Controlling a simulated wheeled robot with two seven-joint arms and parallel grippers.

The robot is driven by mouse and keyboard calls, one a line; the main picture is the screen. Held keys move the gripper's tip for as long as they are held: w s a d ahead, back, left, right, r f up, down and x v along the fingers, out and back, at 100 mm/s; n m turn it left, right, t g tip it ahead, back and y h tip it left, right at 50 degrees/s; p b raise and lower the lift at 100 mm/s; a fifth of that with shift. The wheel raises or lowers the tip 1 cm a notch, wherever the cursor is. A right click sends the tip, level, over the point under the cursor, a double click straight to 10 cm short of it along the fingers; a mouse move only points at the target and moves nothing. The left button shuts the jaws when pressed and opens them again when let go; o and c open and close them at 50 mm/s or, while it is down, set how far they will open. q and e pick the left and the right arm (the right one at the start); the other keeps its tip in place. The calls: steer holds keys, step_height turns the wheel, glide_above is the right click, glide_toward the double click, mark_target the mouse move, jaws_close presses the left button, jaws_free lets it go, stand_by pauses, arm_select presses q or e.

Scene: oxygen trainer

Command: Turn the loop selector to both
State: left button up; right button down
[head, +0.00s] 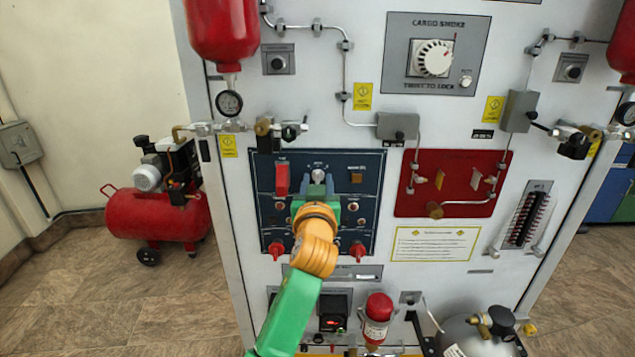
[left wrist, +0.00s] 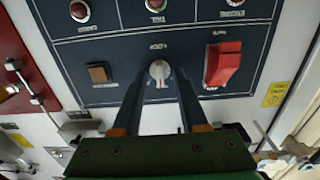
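The loop selector (head: 318,175) is a small pale round knob at the top middle of the dark blue panel (head: 372,210). In the left wrist view, the knob (left wrist: 159,70) is seen upside down, with a thin reddish mark on its face; its setting labels are too small to read. My left gripper (head: 318,187) is at the panel just below the knob in the head view. In the left wrist view, its two dark fingers (left wrist: 160,84) are apart, one on each side of the knob. I cannot tell whether they touch it. My right gripper is not in view.
A red guarded switch (head: 282,179) is left of the knob, and an amber square button (head: 357,178) is right of it. Red knobs and small lamps sit lower on the panel. A red panel (head: 460,165) with pipes stands to the right.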

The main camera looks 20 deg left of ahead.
arm_select(q)
steer(key=shift+s, duration=0.1)
steer(key=b+v, duration=0.2)
steer(key=v, duration=0.5)
steer(key=shift+r, duration=0.1)
